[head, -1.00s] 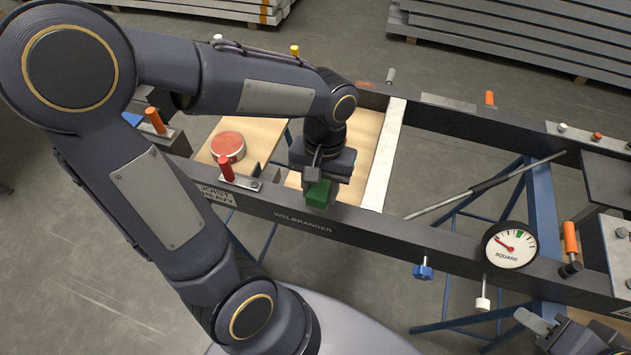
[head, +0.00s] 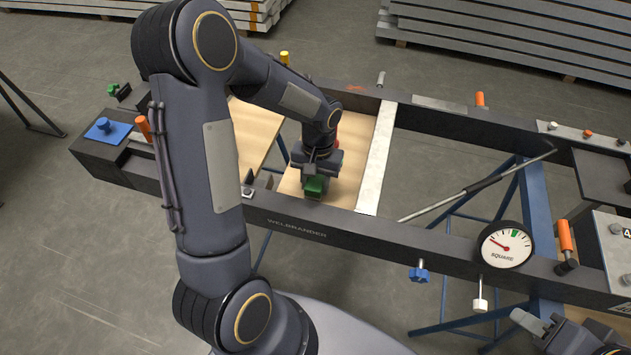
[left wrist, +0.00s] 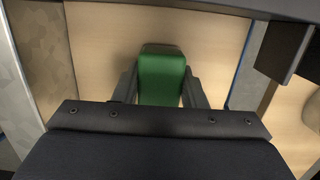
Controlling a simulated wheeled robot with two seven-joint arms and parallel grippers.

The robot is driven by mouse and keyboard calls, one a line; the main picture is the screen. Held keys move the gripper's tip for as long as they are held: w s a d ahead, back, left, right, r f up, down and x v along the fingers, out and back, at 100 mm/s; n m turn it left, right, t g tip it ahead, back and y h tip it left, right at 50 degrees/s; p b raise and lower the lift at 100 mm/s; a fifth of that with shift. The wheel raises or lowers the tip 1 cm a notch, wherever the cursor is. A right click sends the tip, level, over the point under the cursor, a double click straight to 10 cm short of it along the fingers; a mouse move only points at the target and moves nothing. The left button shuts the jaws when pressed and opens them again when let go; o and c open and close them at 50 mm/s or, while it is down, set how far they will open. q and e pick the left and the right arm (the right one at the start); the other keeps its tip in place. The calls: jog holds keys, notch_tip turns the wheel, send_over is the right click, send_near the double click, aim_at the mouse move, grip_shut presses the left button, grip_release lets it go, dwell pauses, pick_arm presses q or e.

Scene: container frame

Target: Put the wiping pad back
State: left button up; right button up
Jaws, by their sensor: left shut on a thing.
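The green wiping pad (head: 314,187), a small block with a rounded top, is in my left gripper (head: 316,172). In the left wrist view the green pad (left wrist: 161,78) sits between the two dark fingers, above pale wood. The gripper is shut on it, over the wooden board (head: 350,178) inside the black frame, just behind the front rail. I cannot tell whether the pad touches the board. My right gripper (head: 532,324) shows only partly at the lower right, and its opening is unclear.
The black front rail (head: 380,240) runs close in front of the pad. A pale crossbar (head: 378,165) stands to its right. A round gauge (head: 506,244) and an orange-handled clamp (head: 565,240) are further right. A blue piece with a knob (head: 104,130) lies at the left end.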

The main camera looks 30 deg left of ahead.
pick_arm(q)
jog(key=o, duration=0.6)
jog(key=shift+f, duration=0.15)
jog(key=o, duration=0.4)
jog(key=shift+o, duration=0.2)
